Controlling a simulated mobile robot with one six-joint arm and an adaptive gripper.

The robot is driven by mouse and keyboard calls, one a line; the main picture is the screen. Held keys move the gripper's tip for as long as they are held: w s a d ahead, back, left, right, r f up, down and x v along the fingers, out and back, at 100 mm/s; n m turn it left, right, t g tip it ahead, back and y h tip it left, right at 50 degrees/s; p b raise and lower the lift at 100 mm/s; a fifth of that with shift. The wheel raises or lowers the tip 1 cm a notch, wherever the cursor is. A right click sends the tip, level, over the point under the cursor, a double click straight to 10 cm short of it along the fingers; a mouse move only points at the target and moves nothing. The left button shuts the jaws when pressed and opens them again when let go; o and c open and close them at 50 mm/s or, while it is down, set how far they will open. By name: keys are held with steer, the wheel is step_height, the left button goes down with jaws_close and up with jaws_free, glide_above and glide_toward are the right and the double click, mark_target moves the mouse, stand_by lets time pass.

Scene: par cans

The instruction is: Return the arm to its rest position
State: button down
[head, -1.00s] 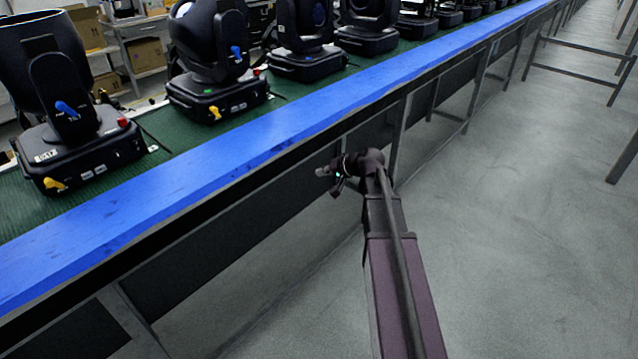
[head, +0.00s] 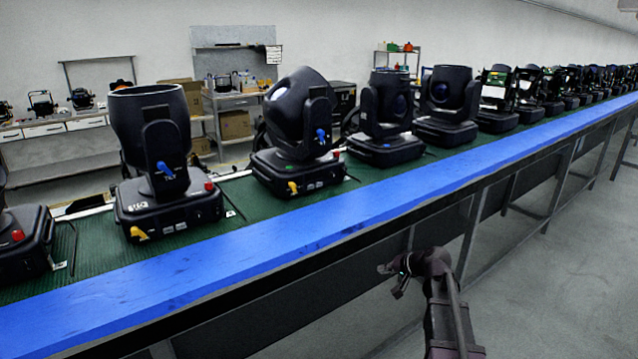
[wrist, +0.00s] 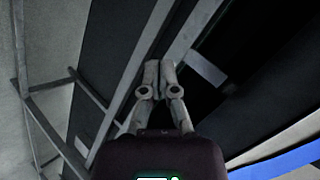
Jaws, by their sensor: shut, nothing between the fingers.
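My gripper (head: 384,269) is at the end of my arm in the lower right of the head view, in front of the bench's side and below its blue edge. It is apart from the lamps. In the wrist view my gripper (wrist: 158,66) has its two grey fingers together with nothing between them. Dark bench framing shows behind the fingers there. Black par can lamps stand in a row on the green belt, among them one with a wide open barrel (head: 150,120) and one with a tilted head (head: 300,115).
The long bench has a blue edge strip (head: 250,262) and a green belt surface (head: 90,256). Metal legs (head: 468,235) stand under it. Grey floor (head: 575,285) is clear on the right. Shelves (head: 235,100) and a side table stand at the back.

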steer(key=s+a+f+n+g+h, duration=0.2)
steer(key=s+a+g, duration=0.1)
steer(key=s, duration=0.4)
steer(key=s+a+f+n+g+h, duration=0.1)
steer(key=s+a+f+g+h, duration=0.15)
steer(key=s, duration=0.55)
steer(key=s+a+f+n+g+h, duration=0.2)
steer(key=s+a+g+h, duration=0.15)
steer(key=s, duration=0.35)
step_height(320, 180, up, 18)
steer(key=t+y+p, duration=0.1)
steer(key=p, duration=1.7)
steer(key=shift+p, duration=0.35)
steer(key=shift+f, duration=0.1)
steer(key=shift+d, duration=0.1)
